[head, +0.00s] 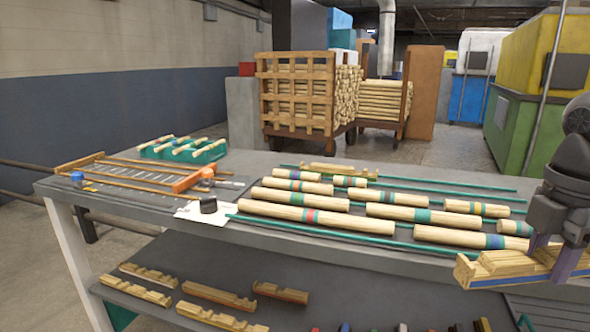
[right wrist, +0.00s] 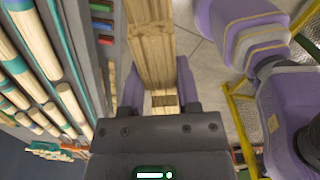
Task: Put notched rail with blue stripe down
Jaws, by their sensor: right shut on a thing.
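My right gripper (head: 553,258) is at the right of the head view, in front of the table's front edge. It is shut on the notched rail with blue stripe (head: 492,268), a pale wooden bar with raised blocks and a blue band low on its side. The rail is held roughly level and juts out to the left of the fingers. In the right wrist view the rail (right wrist: 152,50) runs up the picture from between the fingers (right wrist: 160,98); its stripe does not show clearly there. My left gripper is not in view.
The grey table (head: 130,205) carries several turned rods with coloured bands (head: 320,217) between green strips. A wooden frame (head: 130,176) and a green rack (head: 185,150) stand at its left. The lower shelf (head: 240,290) holds several notched rails (head: 218,295), with bare surface between them.

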